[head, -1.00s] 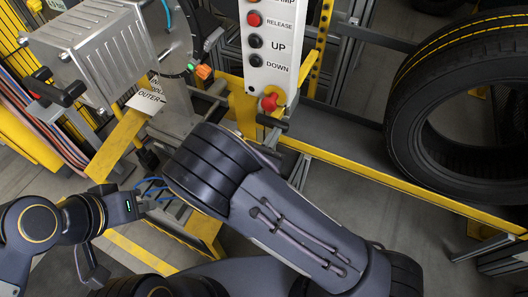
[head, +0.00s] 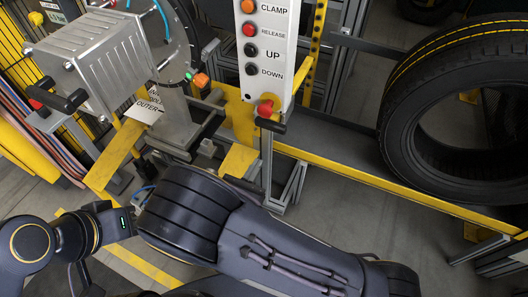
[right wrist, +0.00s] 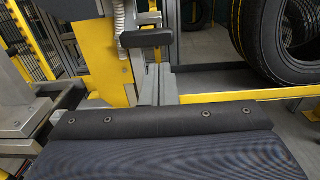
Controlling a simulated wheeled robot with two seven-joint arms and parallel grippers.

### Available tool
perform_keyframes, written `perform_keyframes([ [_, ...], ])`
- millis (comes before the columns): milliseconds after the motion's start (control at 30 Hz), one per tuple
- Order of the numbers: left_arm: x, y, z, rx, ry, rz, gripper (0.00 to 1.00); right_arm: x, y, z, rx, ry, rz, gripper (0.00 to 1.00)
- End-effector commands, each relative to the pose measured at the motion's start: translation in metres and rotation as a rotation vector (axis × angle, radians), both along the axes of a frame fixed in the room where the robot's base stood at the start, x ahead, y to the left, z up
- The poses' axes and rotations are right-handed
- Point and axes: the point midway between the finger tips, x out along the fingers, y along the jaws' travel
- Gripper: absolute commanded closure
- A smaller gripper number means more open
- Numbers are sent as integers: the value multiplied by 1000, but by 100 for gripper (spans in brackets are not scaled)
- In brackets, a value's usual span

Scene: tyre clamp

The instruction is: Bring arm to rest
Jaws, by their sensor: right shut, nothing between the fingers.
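My right arm (head: 285,250) lies folded across the bottom of the head view. In the right wrist view, a dark slab with several screws (right wrist: 160,120) fills the foreground. My left gripper does not show.
A white button panel (head: 268,60) marked CLAMP, RELEASE, UP and DOWN hangs above the arm, with a red knob below. A metal motor box (head: 100,60) is at upper left. A tyre (head: 400,130) stands at right behind a yellow rail (head: 360,175). Grey floor shows between.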

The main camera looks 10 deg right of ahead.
Motion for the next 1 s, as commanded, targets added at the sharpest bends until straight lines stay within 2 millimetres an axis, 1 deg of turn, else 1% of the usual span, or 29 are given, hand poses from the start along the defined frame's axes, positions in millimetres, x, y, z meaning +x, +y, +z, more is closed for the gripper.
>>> perform_keyframes([
  [33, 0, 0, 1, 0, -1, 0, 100, -7, 5, 0, -1, 1, 3, 100],
  [100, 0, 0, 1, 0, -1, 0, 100, -15, 9, 0, 0, 0, 3, 100],
  [300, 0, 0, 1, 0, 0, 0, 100, -24, 14, 0, 1, 1, 0, 100],
  [367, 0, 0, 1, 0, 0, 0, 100, -25, 13, 0, 3, 2, -4, 100],
  [467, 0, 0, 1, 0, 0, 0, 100, -24, 2, 4, 49, 16, -57, 100],
  [567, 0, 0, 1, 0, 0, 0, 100, -25, -27, 13, 176, 55, -197, 100],
  [600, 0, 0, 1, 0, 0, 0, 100, -27, -44, 17, 248, 74, -277, 100],
  [667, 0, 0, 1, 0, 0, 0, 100, -34, -70, 22, 375, 105, -412, 100],
  [700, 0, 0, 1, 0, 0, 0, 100, -40, -87, 25, 466, 123, -507, 100],
  [800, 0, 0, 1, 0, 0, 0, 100, -60, -123, 31, 692, 156, -736, 100],
  [900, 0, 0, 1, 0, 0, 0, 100, -84, -149, 36, 927, 168, -949, 100],
  [1000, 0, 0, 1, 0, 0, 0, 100, -108, -166, 44, 1165, 155, -1148, 100],
])
